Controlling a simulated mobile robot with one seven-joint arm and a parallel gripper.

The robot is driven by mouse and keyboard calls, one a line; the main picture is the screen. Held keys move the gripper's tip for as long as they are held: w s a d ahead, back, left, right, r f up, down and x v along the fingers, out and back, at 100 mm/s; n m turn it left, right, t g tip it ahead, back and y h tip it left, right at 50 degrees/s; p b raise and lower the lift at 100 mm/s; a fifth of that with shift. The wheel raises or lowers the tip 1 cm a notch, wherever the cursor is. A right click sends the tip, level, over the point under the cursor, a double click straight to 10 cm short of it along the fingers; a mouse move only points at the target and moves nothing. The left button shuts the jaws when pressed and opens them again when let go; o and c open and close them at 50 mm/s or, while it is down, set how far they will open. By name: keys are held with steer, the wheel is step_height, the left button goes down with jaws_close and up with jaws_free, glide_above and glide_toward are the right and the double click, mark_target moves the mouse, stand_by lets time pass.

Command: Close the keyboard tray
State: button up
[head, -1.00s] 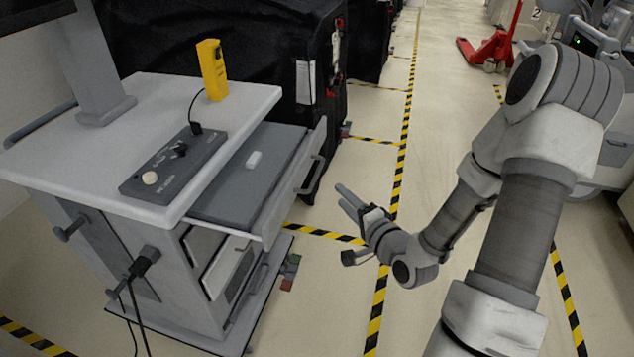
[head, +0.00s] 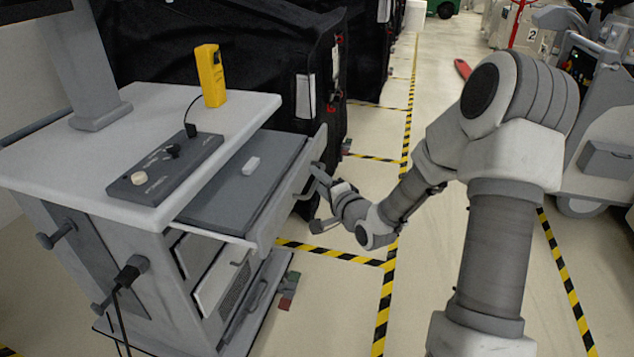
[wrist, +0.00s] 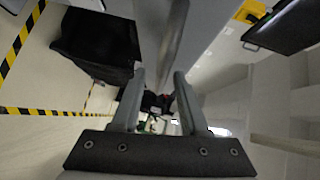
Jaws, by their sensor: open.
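The keyboard tray (head: 238,185) is pulled out from under the worktop of the grey cart (head: 120,128). Its pale front panel (head: 284,197) faces right. My gripper (head: 316,172) is at the upper right part of that front panel, by its handle; I cannot tell whether it touches. In the wrist view the two fingers (wrist: 158,98) are apart with nothing seen held between them. A pale grey panel edge (wrist: 172,42) passes just beyond the fingertips there.
A yellow handheld device (head: 210,76) and a grey control box (head: 165,168) sit on the cart top. A partly open lower drawer (head: 222,285) is under the tray. Black covered carts (head: 250,60) stand behind.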

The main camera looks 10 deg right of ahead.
steer(key=shift+w+a, duration=0.15)
steer(key=shift+w, duration=0.2)
steer(key=shift+c, duration=0.3)
jaws_close()
stand_by(1.0)
